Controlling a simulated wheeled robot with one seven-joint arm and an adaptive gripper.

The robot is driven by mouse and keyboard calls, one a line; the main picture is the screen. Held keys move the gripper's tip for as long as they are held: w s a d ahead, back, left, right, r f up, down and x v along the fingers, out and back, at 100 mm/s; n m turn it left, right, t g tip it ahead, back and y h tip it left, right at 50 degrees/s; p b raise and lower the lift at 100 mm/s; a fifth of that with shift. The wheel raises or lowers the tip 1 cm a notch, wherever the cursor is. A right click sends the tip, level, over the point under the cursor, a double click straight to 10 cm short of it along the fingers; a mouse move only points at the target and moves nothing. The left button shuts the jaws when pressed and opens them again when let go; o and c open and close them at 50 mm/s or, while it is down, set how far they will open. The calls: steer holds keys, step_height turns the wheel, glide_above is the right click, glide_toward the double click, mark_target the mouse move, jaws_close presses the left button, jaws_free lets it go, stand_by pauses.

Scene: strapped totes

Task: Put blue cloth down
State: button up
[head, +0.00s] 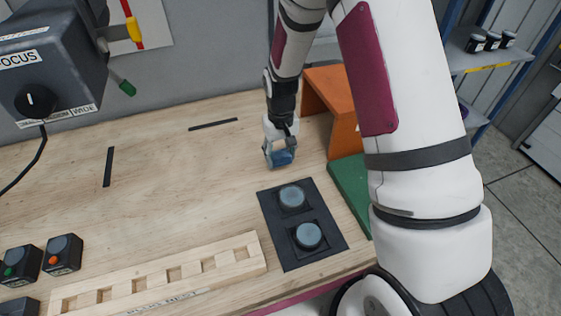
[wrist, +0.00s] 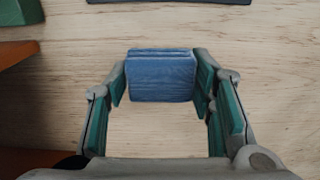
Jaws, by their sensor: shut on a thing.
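The blue cloth (wrist: 161,76) is a small folded bundle between the fingers of my gripper (wrist: 160,82) in the wrist view. The fingers have green pads, and they are shut on the cloth from its left and right sides. In the head view the cloth (head: 282,157) shows at the lower end of my gripper (head: 280,148), over the wooden table (head: 190,150) behind the dark tray. I cannot tell whether the cloth touches the table.
A dark tray (head: 275,228) with two round blue-grey pieces lies in front of my gripper. An orange stand (head: 328,82) and a green mat (head: 350,185) are at right. A slotted wooden rack (head: 160,280) lies at the front. The table's middle left is clear.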

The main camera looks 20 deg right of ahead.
mark_target(280, 162)
step_height(280, 162, down, 3)
steer(key=shift+f+p, duration=0.1)
steer(key=shift+p, duration=0.35)
steer(key=shift+w+f, duration=0.1)
steer(key=shift+f, duration=0.05)
steer(key=shift+f, duration=0.1)
steer(key=o, duration=1.3)
